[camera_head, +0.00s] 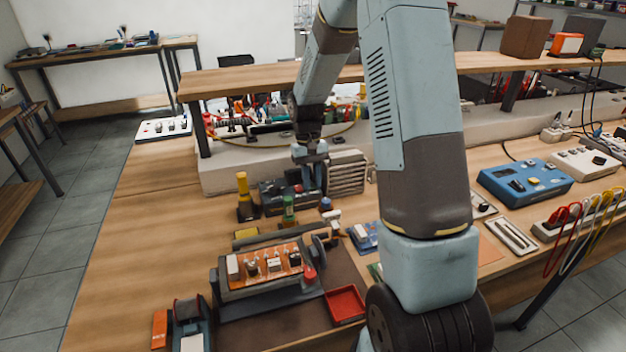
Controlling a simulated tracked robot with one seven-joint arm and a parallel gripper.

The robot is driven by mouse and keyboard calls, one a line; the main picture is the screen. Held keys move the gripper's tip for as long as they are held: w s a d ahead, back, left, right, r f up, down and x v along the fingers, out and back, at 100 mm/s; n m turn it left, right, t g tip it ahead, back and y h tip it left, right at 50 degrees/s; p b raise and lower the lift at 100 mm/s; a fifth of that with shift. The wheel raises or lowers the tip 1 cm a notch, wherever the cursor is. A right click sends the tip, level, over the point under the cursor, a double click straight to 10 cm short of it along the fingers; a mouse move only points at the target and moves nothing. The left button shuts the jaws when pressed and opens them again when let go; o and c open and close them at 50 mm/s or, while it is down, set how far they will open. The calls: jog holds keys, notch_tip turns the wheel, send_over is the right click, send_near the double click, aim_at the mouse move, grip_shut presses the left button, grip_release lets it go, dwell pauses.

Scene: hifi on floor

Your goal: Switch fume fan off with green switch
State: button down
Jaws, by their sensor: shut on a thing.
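My gripper (311,182) points down at the back of the workbench, at the right end of a dark box (278,196) with a small red part on top. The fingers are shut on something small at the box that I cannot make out. A grey slatted unit (346,172), which looks like the fume fan, stands just right of the fingers. No green switch shows clearly at the fingers; they may hide it. A green-topped bottle-like thing (289,209) stands in front of the dark box, apart from the gripper.
A yellow-topped bottle (244,194) and a blue-topped one (325,204) stand close by. In front are a holder with an orange circuit board (265,264) and a red tray (344,304). A raised shelf (240,80) runs behind.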

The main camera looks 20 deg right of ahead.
jog(key=c, duration=1.2)
grip_release()
jog(key=shift+c, duration=0.2)
jog(key=shift+r, duration=0.1)
jog(key=shift+w+r, duration=0.1)
jog(key=shift+r, duration=0.2)
notch_tip(320, 180, up, 2)
jog(key=shift+r, duration=0.1)
jog(key=s+r, duration=1)
jog(key=s, duration=0.4)
